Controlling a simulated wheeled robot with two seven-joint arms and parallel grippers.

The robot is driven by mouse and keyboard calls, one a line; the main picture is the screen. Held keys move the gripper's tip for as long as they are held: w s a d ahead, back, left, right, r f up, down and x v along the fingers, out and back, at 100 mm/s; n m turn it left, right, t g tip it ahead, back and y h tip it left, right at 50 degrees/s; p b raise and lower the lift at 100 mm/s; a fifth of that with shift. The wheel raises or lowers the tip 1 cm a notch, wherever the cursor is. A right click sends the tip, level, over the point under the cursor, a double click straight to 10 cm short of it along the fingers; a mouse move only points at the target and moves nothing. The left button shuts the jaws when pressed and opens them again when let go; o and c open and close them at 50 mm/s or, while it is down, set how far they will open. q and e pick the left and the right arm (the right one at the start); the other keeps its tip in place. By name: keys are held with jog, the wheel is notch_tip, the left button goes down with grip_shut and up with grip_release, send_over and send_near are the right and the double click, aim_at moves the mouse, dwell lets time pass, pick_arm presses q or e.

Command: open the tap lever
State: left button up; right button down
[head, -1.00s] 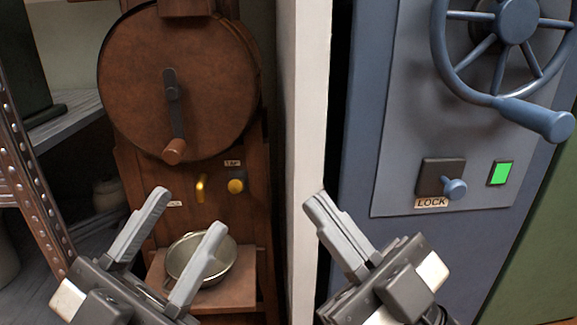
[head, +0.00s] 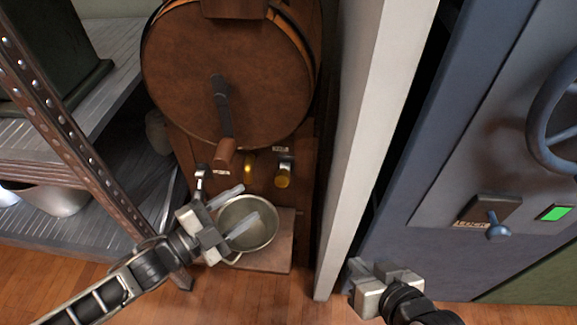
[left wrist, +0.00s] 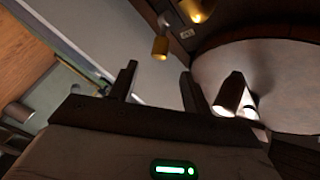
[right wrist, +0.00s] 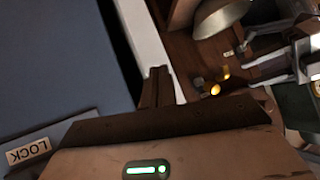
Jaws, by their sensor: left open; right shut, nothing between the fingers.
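A short yellow-ended tap knob (head: 284,174), under a small label, sits low on the brown wooden cabinet; I take it as the tap lever. A yellow spout (head: 249,167) is just left of it. My left gripper (head: 249,202) is open and empty, in front of and below them, overlapping the metal bowl (head: 268,237) in the head view. In the left wrist view the knob (left wrist: 160,47) shows beyond the gap between the fingers, apart from them. My right gripper (head: 357,265) is shut and empty by the white post; its closed fingers show in the right wrist view (right wrist: 157,85).
A round drum (head: 180,75) with a hanging crank (head: 222,115) is above the taps. A white post (head: 360,130) divides the cabinet from the blue safe door (head: 430,235) with its lock knob (head: 495,226). A metal shelf (head: 60,115) stands left.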

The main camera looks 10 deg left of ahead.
aim_at(288, 173)
pick_arm(q)
jog(key=b+x, duration=0.1)
jog(key=x, duration=1)
jog(key=shift+w+d+b, duration=0.2)
jog(key=shift+b, duration=0.2)
jog(key=shift+w+d, duration=0.2)
jog(key=shift+w, duration=0.05)
jog(key=shift+w+d, duration=0.15)
jog(key=shift+d, duration=0.05)
grip_shut()
pick_arm(e)
jog(key=shift+w+a+r+t+y, duration=0.2)
jog(key=shift+a+r+t+y, duration=0.1)
jog(key=shift+a+t, duration=0.1)
